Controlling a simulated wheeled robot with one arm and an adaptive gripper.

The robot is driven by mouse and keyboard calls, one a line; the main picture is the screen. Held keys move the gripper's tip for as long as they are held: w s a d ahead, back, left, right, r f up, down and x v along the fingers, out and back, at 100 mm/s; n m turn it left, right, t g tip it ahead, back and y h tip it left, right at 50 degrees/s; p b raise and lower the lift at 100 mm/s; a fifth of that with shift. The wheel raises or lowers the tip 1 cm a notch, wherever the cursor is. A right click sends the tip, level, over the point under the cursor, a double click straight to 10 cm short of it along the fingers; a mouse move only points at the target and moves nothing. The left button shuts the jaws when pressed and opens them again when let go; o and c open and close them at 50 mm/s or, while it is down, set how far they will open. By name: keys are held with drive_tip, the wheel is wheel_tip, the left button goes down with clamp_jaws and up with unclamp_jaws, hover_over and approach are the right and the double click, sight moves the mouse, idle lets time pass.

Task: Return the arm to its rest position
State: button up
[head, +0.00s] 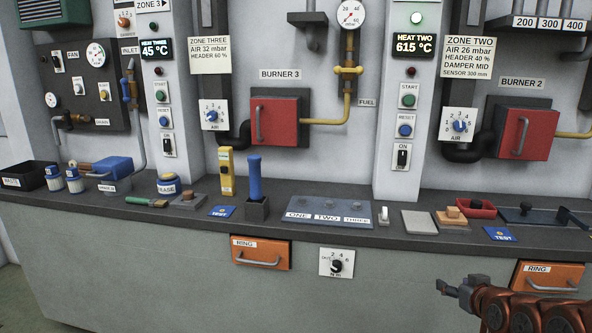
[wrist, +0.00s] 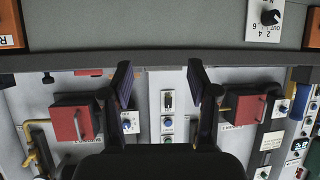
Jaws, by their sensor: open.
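My gripper (head: 452,289) is at the lower right in the head view, in front of the bench front and below the counter edge. Its arm comes in from the lower right corner. In the wrist view the two fingers of my gripper (wrist: 160,85) stand apart with nothing between them. That view appears upside down, with the bench front at the top and the wall panels below. The gripper looks apart from the bench, but I cannot tell how far.
The grey counter (head: 300,226) carries a blue-handled tool in a holder (head: 256,187), a slotted plate (head: 328,215) and a red tray (head: 475,208). Orange drawers, left (head: 261,253) and right (head: 548,277), have protruding handles. A dial (head: 337,263) sits between them. Red burner doors (head: 277,121) are on the wall.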

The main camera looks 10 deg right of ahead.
drive_tip(key=s+a+f+n+g+y, duration=0.1)
drive_tip(key=s+a+f+g, duration=0.3)
drive_tip(key=a, duration=0.4)
drive_tip(key=s+a+f+g+y, duration=0.1)
drive_tip(key=s+a+g, duration=0.3)
drive_tip(key=s+a, duration=0.3)
drive_tip(key=s+a+r+g, duration=0.2)
drive_tip(key=s+a+g, duration=0.2)
drive_tip(key=s+a, duration=0.45)
drive_tip(key=s+a+r+g, duration=0.1)
drive_tip(key=s+a+g, duration=0.35)
drive_tip(key=s, duration=0.75)
wheel_tip(320, 180, up, 16)
drive_tip(key=a+t+p, duration=0.1)
drive_tip(key=t+p, duration=0.1)
drive_tip(key=p, duration=1.2)
drive_tip(key=shift+w+n, duration=0.4)
drive_tip(key=shift+w, duration=0.05)
